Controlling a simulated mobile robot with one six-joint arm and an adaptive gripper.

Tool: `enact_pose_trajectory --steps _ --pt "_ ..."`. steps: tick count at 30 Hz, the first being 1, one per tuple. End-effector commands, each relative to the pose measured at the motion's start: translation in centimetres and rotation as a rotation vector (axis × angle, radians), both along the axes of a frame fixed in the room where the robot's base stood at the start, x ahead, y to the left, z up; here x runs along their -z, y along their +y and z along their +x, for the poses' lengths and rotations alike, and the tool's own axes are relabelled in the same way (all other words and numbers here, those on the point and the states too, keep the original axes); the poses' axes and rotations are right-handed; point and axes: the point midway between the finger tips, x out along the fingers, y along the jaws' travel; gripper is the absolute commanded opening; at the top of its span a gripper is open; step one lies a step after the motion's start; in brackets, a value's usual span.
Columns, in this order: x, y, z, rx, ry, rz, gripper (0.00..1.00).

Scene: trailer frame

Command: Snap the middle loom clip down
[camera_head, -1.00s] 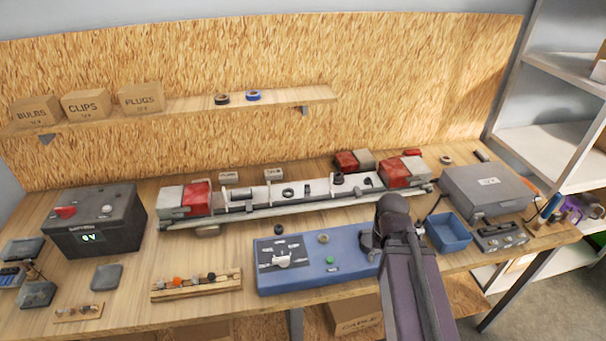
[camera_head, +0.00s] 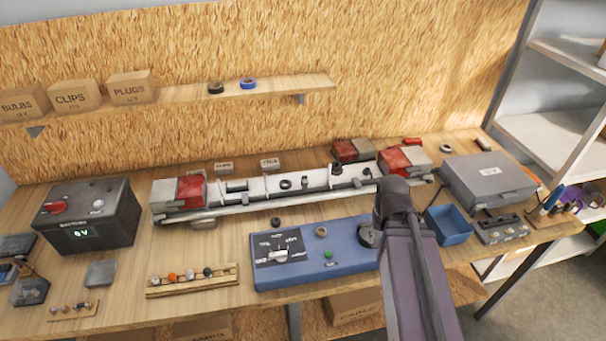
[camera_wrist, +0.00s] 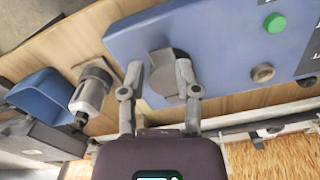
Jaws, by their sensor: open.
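The trailer frame is a long white channel (camera_head: 315,187) with a red and white lamp (camera_head: 180,193) at its left end and another (camera_head: 405,160) at its right end. Small dark and pale fittings, including a dark ring-like piece (camera_head: 286,184) near the middle, sit along the channel. They are too small to tell which is the middle loom clip or whether it is up or down. My gripper (camera_wrist: 159,70) is open, with its fingers either side of a dark grey fitting (camera_wrist: 166,80) on the blue tester's end. Contact cannot be told. It is in front of the channel, apart from it.
A blue bin (camera_head: 448,226) and grey case (camera_head: 487,183) stand right. A battery (camera_head: 85,218) stands left, and a wooden strip (camera_head: 190,282) holds several small parts. Bare bench shows between tester and frame.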

Motion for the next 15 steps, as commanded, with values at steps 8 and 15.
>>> enact_pose_trajectory --steps 8,15 --pt "-2.3 1.7 4.1 0.171 -0.023 0.003 0.42" --pt "-5.3 6.0 10.0 0.449 -0.059 0.021 0.42"
